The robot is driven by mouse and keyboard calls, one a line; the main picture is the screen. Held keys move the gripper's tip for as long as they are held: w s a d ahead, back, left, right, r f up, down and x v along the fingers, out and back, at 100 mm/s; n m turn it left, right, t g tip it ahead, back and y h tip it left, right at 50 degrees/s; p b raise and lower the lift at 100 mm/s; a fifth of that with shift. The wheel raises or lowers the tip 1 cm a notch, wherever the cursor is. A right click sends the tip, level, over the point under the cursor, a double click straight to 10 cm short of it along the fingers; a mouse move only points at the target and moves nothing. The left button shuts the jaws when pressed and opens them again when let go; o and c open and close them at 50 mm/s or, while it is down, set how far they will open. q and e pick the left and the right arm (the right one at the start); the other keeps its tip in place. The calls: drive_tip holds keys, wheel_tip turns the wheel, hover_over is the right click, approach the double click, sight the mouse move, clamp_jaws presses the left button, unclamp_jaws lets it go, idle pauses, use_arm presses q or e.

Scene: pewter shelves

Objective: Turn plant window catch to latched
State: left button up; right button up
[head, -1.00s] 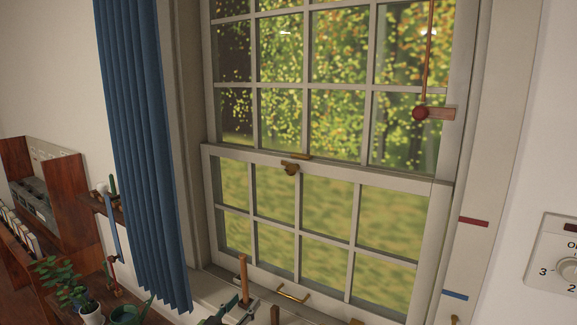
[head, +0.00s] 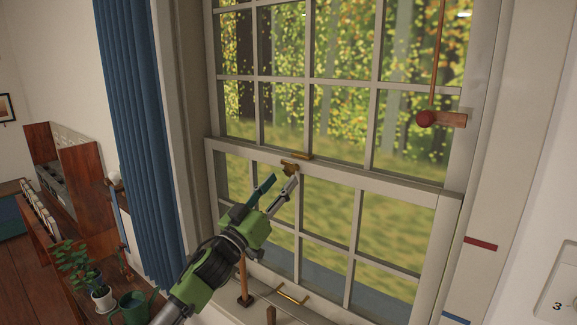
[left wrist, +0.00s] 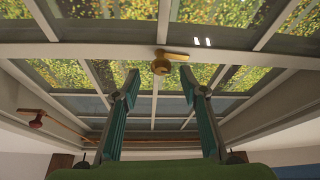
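The brass window catch (head: 290,169) sits at the top rail of the lower window sash (head: 340,180). In the left wrist view the catch (left wrist: 161,66) shows a round body with a lever pointing to the right. My left gripper (head: 280,182) is raised in front of the window, its fingertips just below the catch in the head view. In the left wrist view my left gripper (left wrist: 160,76) is open, with the catch showing in the gap beyond its tips. Contact with the catch cannot be made out. My right gripper is not in view.
A red knob (head: 425,118) hangs on a cord at the right. A brass handle (head: 291,294) is low on the sash, and a wooden-handled tool (head: 243,282) stands at the sill. A blue curtain (head: 145,150), potted plant (head: 101,298) and green watering can (head: 133,307) are left.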

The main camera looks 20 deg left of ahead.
sight(287, 173)
use_arm(q)
drive_tip(key=shift+p+x, duration=0.6)
drive_tip(key=shift+x, duration=1.85)
drive_tip(key=c, duration=1.1)
